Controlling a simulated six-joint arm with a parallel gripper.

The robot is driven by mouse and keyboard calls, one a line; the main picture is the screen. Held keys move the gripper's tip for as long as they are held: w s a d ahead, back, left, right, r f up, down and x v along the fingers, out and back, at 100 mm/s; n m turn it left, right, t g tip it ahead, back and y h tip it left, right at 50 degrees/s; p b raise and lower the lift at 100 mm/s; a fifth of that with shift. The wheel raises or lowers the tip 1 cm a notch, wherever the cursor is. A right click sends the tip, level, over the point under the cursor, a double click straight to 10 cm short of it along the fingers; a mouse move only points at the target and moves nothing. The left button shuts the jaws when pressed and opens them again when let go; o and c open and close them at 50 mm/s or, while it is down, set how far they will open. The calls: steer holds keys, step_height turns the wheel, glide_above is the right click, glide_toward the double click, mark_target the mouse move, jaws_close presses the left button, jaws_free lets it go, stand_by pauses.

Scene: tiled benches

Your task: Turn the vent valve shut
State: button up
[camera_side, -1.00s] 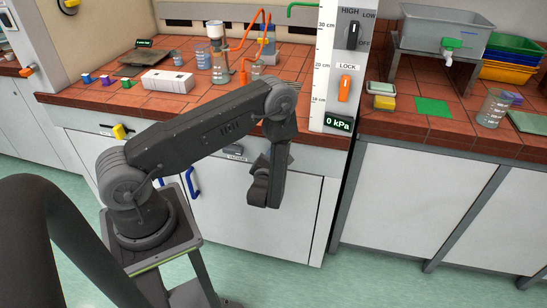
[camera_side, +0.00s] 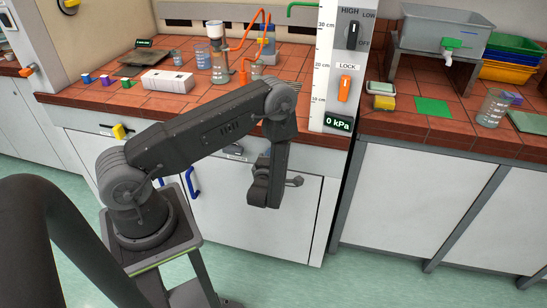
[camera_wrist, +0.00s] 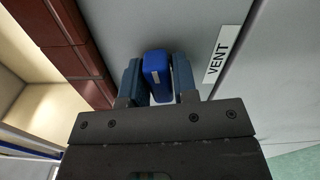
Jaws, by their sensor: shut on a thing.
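The vent valve has a blue handle (camera_wrist: 158,72), which shows upright in the wrist view beside a white label (camera_wrist: 222,54) reading VENT. My gripper (camera_wrist: 157,88) has one finger on each side of the handle and is shut on it. In the side view my gripper's end is below the bench edge, in front of the white cabinet face, and my wrist (camera_side: 268,180) hides the fingers and the handle. A small pale label shows on the panel (camera_side: 233,149) just left of my forearm's end.
The red tiled bench edge (camera_wrist: 72,50) runs close by, left of my gripper in the wrist view. A yellow handle (camera_side: 118,131) and a blue bar handle (camera_side: 192,182) stick out from the cabinet front. Glassware (camera_side: 219,68) stands on the bench above.

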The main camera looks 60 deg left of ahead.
steer(key=shift+m, duration=0.9)
steer(key=o, duration=0.8)
steer(key=v, duration=1.4)
